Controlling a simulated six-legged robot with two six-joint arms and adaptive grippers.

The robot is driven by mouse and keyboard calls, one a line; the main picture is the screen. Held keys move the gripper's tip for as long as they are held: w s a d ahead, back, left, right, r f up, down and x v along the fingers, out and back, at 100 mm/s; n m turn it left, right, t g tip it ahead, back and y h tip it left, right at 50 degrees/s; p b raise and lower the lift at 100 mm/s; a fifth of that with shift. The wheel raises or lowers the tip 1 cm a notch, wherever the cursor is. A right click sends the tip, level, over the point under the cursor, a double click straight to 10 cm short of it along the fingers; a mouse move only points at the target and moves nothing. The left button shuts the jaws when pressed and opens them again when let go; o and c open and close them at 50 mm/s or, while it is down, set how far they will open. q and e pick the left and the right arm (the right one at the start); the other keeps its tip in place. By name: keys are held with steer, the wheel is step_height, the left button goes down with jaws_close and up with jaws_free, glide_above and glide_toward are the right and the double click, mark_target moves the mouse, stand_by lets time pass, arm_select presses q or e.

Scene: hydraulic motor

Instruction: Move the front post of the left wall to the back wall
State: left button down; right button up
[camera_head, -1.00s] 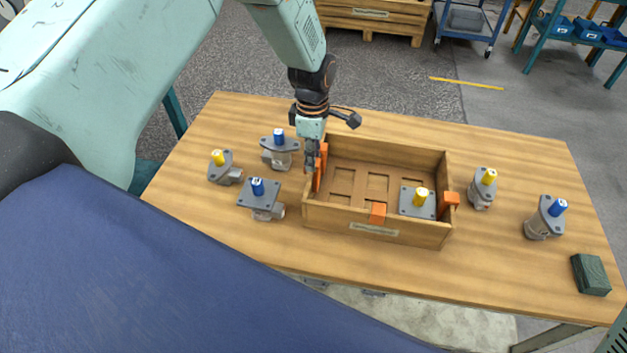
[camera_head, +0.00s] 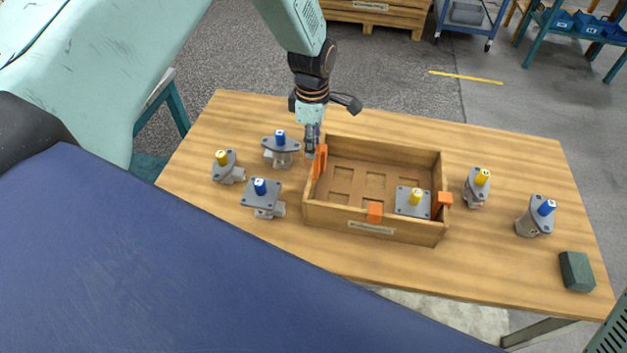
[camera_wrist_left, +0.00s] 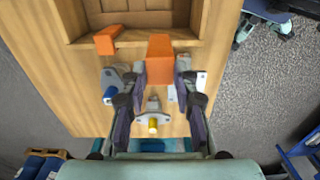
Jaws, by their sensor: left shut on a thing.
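My left gripper (camera_head: 312,143) is above the left wall of the wooden crate (camera_head: 370,225), pointing down. In the left wrist view it is shut on an orange post (camera_wrist_left: 160,60), held between its fingertips. Another orange post (camera_wrist_left: 107,40) stands at the left wall in that view, apart from the held one. In the head view orange shows beside the left wall (camera_head: 321,160), and the gripper partly covers that area. The back wall (camera_head: 390,151) is bare of orange posts as far as I see. My right gripper is not in view.
Orange posts stand on the front wall (camera_head: 375,213) and right wall (camera_head: 444,199). A motor with a yellow cap (camera_head: 413,203) sits in the crate. Several motors stand left and right of it. A dark green block (camera_head: 577,272) lies at right. The table behind the crate is clear.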

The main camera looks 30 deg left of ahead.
arm_select(q)
steer(key=shift+r+p, duration=1.2)
steer(key=shift+r, duration=0.35)
steer(key=shift+f, duration=0.15)
